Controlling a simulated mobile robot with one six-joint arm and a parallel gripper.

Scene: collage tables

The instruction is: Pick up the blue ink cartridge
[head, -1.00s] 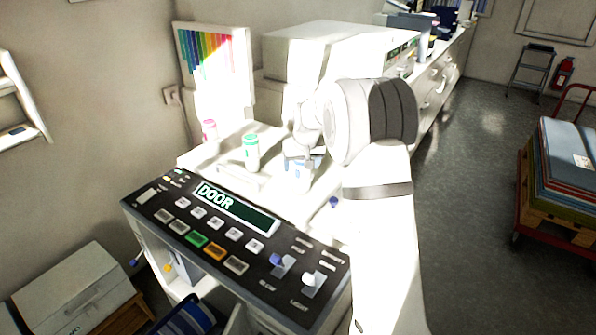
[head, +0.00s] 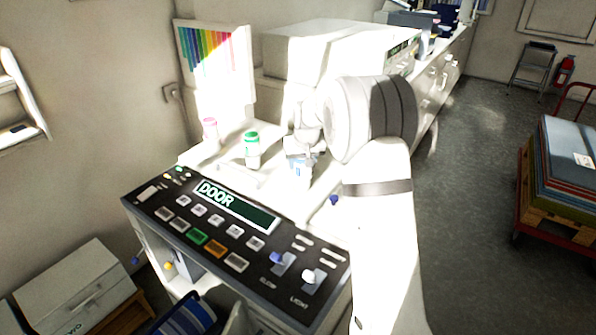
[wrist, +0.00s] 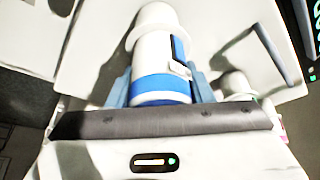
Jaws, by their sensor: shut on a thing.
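The blue ink cartridge (wrist: 154,89) is a white cylinder with a blue band and a blue label. In the wrist view it sits between the two grey-blue fingers of my gripper (wrist: 160,92), which are shut on its sides. In the head view my gripper (head: 300,160) is beside the machine's white top, with the cartridge (head: 300,169) only partly visible below it. Strong glare there hides whether the cartridge touches the surface beneath.
A green-capped cartridge (head: 252,151) and a pink-capped one (head: 210,133) stand to the left on the white top. The control panel (head: 230,232) with knobs and buttons is in front. A white box-shaped unit (head: 300,55) stands behind. A loaded cart (head: 565,180) is at far right.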

